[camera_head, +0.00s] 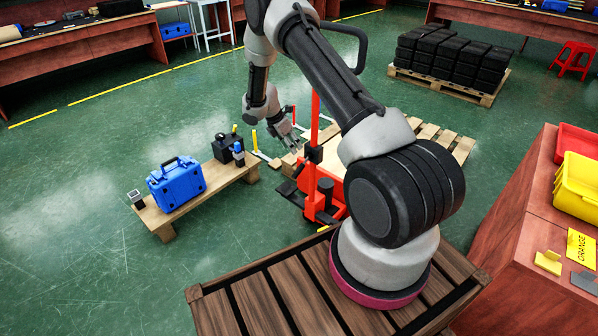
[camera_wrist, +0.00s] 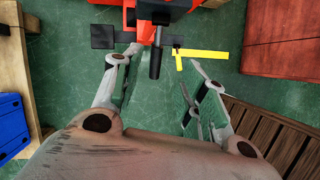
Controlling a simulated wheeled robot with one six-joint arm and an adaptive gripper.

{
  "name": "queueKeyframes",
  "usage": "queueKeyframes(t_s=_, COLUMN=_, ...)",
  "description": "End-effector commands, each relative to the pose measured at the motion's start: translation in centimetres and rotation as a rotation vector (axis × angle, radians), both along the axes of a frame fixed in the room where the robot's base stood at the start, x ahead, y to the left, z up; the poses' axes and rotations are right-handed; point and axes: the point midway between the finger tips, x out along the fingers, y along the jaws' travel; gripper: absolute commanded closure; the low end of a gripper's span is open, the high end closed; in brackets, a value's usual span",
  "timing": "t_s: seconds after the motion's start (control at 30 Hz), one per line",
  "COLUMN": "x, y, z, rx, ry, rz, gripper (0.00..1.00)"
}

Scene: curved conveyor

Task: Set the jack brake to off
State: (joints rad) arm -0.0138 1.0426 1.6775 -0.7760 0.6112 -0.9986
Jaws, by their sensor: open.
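The red jack (camera_head: 325,195) stands on the floor in front of my base, with an upright red post and black parts low down. Its red body (camera_wrist: 170,14) fills the top middle of the wrist view. A black rod (camera_wrist: 155,62) points down from it, between my fingers in the picture. A yellow bar-shaped piece (camera_wrist: 205,53) and a black flat pad (camera_wrist: 103,37) show on either side. I cannot tell which part is the brake. My gripper (camera_head: 290,146) is open and empty beside the post; its spread fingers (camera_wrist: 162,65) show no contact with the jack.
A low wooden bench (camera_head: 217,182) left of the jack holds a blue case (camera_head: 176,185) and small black items. A wooden pallet (camera_head: 440,145) lies behind the jack. A red-brown table (camera_head: 500,225) stands at right. Green floor at left is clear.

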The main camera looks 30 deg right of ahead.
Motion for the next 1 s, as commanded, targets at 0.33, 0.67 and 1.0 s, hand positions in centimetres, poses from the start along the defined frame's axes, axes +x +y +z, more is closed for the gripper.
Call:
queueKeyframes(t_s=0.33, x=-0.6, y=-0.4, z=-8.6, rx=-0.001, ry=0.091, rz=0.142, gripper=0.57)
queueKeyframes(t_s=0.67, x=-0.9, y=-2.5, z=-13.3, rx=-0.001, ry=0.089, rz=0.139, gripper=0.57)
queueKeyframes(t_s=1.0, x=-0.9, y=-3.0, z=-14.4, rx=-0.001, ry=0.087, rz=0.141, gripper=0.57)
